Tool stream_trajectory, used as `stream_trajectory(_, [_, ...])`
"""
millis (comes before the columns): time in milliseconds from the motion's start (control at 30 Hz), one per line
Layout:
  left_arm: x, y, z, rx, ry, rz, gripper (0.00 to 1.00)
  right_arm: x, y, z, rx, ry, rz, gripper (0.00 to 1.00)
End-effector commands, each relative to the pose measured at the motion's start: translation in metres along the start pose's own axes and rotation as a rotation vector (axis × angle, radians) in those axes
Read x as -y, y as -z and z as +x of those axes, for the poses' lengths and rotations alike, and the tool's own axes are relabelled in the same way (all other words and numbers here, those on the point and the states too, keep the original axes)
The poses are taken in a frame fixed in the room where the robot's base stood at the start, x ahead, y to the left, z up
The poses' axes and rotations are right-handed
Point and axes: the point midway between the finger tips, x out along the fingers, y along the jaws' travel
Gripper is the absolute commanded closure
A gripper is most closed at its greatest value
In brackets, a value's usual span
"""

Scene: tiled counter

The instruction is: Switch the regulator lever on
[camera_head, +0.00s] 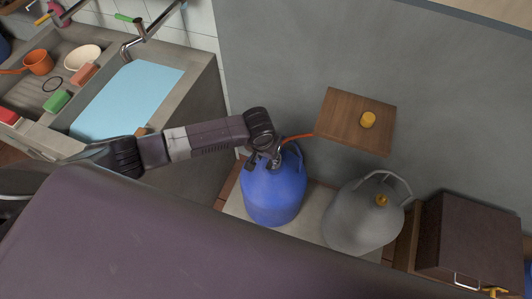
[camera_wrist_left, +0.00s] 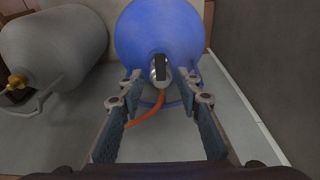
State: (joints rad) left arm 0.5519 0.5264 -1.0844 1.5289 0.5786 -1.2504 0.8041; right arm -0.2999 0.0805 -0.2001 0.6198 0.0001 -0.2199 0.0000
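The blue gas cylinder (camera_head: 273,196) stands upright on a pale slab by the wall. In the left wrist view, the cylinder (camera_wrist_left: 150,22) carries a metal regulator (camera_wrist_left: 153,74) with a black lever (camera_wrist_left: 160,67) on it. An orange hose (camera_wrist_left: 150,118) leads from the regulator. My left gripper (camera_head: 263,162) is over the cylinder's top. In the left wrist view, the left gripper (camera_wrist_left: 159,82) has its fingers spread, one on each side of the regulator, with visible gaps. It holds nothing. The regulator is mostly hidden by the gripper in the head view. My right gripper is not in view.
A grey cylinder (camera_head: 361,222) with a handle stands right of the blue one. A dark cabinet (camera_head: 477,240) is at right. A sink (camera_head: 160,95) with blue water is at left.

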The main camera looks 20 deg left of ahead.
Motion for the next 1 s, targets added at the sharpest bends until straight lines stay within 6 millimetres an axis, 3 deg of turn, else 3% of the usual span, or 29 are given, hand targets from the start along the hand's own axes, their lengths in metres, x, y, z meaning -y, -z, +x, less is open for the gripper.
stream_trajectory(100, [0.000, 0.000, -0.020, -0.001, -0.001, 0.001, 0.68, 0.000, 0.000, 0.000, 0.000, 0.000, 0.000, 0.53])
stream_trajectory(300, [0.001, 0.000, -0.038, 0.000, 0.001, -0.001, 0.68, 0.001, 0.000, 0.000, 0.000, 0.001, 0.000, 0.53])
stream_trajectory(1000, [-0.006, -0.004, -0.041, 0.001, -0.011, 0.010, 0.68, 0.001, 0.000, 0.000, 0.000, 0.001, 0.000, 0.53])
